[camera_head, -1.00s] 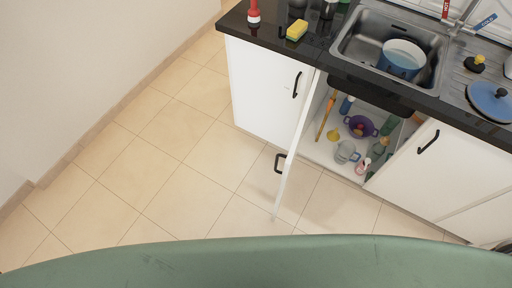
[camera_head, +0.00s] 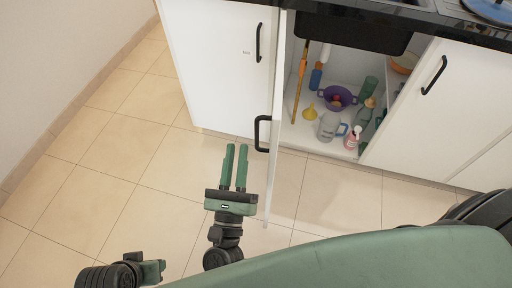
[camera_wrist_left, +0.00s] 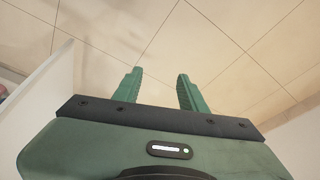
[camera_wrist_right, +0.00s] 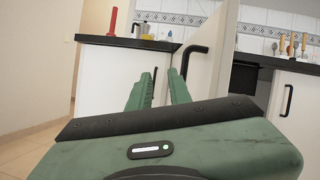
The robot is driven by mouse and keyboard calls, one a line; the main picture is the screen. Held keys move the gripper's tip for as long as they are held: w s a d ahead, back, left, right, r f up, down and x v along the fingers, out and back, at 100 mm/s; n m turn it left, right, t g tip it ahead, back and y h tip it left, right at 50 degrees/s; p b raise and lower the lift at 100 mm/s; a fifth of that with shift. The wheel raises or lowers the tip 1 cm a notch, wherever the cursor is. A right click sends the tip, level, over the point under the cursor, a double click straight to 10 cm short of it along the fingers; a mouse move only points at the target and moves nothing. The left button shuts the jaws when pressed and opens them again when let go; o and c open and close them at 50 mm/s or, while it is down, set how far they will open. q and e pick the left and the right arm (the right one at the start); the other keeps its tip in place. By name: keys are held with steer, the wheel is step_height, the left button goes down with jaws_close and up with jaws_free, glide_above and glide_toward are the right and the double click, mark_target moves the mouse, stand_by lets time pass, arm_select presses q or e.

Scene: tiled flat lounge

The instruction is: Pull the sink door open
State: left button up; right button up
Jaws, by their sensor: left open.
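The white sink door (camera_head: 275,150) stands swung open, nearly edge-on in the head view. Its black handle (camera_head: 263,133) faces left. My right gripper (camera_head: 235,150) is partly open and empty, its two green fingers pointing toward the cabinets, just left of the handle and apart from it. In the right wrist view the handle (camera_wrist_right: 189,62) shows just right of the fingers (camera_wrist_right: 160,76), with the door (camera_wrist_right: 208,65) behind it. My left gripper (camera_head: 160,270) is low at the left of the head view. In the left wrist view its fingers (camera_wrist_left: 158,76) are open over bare floor.
The open cabinet (camera_head: 340,75) holds a purple colander (camera_head: 337,98), a grey pitcher (camera_head: 328,126) and bottles. A closed white cabinet (camera_head: 215,70) is to the left, another front (camera_head: 440,110) to the right. The tiled floor (camera_head: 110,180) at left is clear.

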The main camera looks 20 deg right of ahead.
mark_target(256, 131)
arm_select(q)
steer(key=shift+v, duration=1.15)
arm_select(e)
steer(key=w+d+r+m+h, duration=0.1)
steer(key=d+m, duration=0.1)
steer(key=w+d+r+m+g+h, duration=0.1)
steer(key=w+d, duration=0.1)
steer(key=w+d+r+m+g+h, duration=0.1)
steer(key=d+m, duration=0.1)
steer(key=shift+w+d+m, duration=0.15)
steer(key=shift+d+m, duration=0.05)
steer(key=shift+m, duration=0.1)
arm_select(q)
steer(key=shift+s+a, duration=0.1)
arm_select(e)
jaws_close()
steer(key=shift+f, duration=0.1)
